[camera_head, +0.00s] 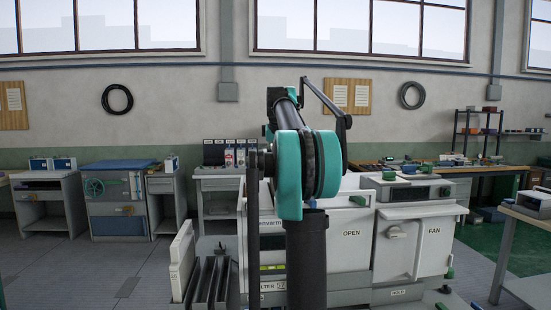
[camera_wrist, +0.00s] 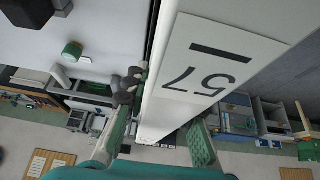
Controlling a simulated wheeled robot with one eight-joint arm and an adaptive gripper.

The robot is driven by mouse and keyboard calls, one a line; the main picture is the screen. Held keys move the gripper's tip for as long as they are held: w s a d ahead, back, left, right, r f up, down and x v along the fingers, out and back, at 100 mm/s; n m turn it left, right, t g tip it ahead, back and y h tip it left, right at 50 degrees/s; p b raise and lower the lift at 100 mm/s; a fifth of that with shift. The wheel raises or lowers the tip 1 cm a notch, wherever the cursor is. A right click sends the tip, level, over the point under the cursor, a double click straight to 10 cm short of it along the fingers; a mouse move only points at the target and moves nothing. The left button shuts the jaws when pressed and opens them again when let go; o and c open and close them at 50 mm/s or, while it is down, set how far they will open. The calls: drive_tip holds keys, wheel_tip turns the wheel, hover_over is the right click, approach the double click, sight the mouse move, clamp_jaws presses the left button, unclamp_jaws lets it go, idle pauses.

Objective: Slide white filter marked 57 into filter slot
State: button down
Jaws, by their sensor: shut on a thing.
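The white filter marked 57 (camera_wrist: 210,70) fills the middle and right of the wrist view, its number upside down under a black bar. My gripper (camera_wrist: 158,138) is shut on its edge, with green-padded fingers on either side. In the head view my arm hides the gripper and the held filter. The white machine (camera_head: 345,250) stands behind my arm, with a partly covered "FILTER" label (camera_head: 272,287) low on its front. In the wrist view, a pale surface with a green knob (camera_wrist: 72,50) lies left of the filter. I cannot tell whether the filter is in the slot.
A dark rack (camera_head: 212,282) stands left of the machine, with another white panel (camera_head: 182,262) upright at its left side. The machine's right part has a panel marked FAN (camera_head: 416,245). A bench (camera_head: 525,210) stands at the right. The floor at the left is largely clear.

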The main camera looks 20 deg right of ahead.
wheel_tip(320, 180, down, 7)
idle(0.8)
drive_tip(key=shift+r, duration=0.1)
